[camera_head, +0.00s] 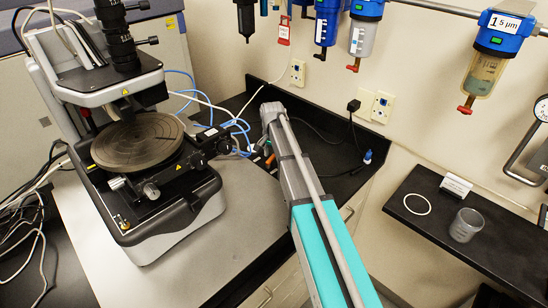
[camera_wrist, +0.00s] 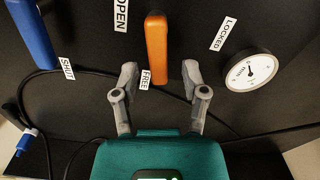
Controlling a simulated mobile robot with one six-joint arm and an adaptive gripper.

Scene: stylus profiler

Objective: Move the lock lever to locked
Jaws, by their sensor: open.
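In the wrist view an orange lever (camera_wrist: 157,50) stands out from a dark panel. Its lower end is beside the FREE label (camera_wrist: 145,80). The LOCKED label (camera_wrist: 222,34) is up and to the right of the lever. My gripper (camera_wrist: 161,76) is open, with its two grey fingers apart. The lever's lower end shows between the fingertips; I cannot tell how near it is in depth, and no finger visibly grips it.
In the wrist view a blue lever (camera_wrist: 33,33) with SHUT (camera_wrist: 66,68) and OPEN (camera_wrist: 121,15) labels is on the left, and a round gauge (camera_wrist: 250,71) on the right. A black cable (camera_wrist: 24,85) runs nearby. In the head view the stylus profiler (camera_head: 140,150) stands left of my arm.

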